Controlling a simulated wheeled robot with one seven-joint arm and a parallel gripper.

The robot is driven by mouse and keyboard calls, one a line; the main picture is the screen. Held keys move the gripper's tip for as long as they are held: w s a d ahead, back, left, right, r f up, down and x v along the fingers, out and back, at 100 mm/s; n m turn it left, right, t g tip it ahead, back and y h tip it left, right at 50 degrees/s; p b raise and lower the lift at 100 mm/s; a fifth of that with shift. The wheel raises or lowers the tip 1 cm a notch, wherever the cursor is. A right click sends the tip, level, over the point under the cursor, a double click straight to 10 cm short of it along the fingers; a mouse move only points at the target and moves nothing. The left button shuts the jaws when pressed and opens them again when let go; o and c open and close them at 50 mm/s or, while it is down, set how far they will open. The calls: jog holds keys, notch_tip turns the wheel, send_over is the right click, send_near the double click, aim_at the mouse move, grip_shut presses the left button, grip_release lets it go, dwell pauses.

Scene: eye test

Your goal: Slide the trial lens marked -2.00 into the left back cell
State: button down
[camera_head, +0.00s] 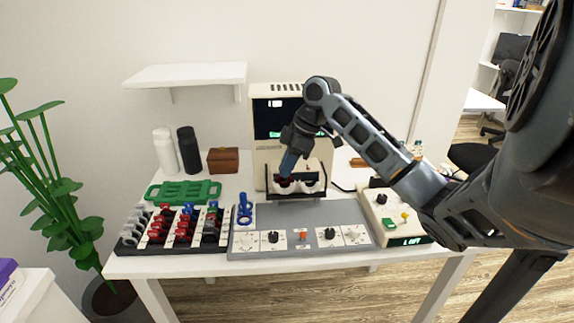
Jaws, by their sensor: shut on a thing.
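My gripper (287,163) points down over the left side of the trial frame (312,184), in front of the monitor. Its jaws are shut on a small dark red trial lens (284,181), which is at or just above the left cell. I cannot tell whether the lens touches the cell. Its marking is too small to read. The white right part of the frame shows beside it. A lens rack (128,244) at the table's left holds several red, blue and grey handled lenses.
A grey panel with knobs (302,227) lies in front of the frame. A blue stand (244,210), green tray (183,192), brown box (223,160) and two bottles (164,150) stand left. A cream control box (393,215) stands right, under my arm.

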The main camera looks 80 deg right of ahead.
jog(key=shift+f, duration=0.25)
jog(key=c, duration=1.2)
grip_release()
jog(key=shift+o, duration=0.2)
jog(key=shift+r, duration=0.2)
jog(key=shift+s+d+r, duration=0.1)
jog(key=shift+d+r, duration=0.05)
jog(key=shift+r, duration=0.15)
jog(key=a+v, duration=0.1)
jog(key=v, duration=0.5)
jog(key=shift+s+d+r+b, duration=0.25)
jog(key=shift+d+r+b, duration=0.1)
jog(key=shift+r+b, duration=0.1)
jog(key=shift+f, duration=0.1)
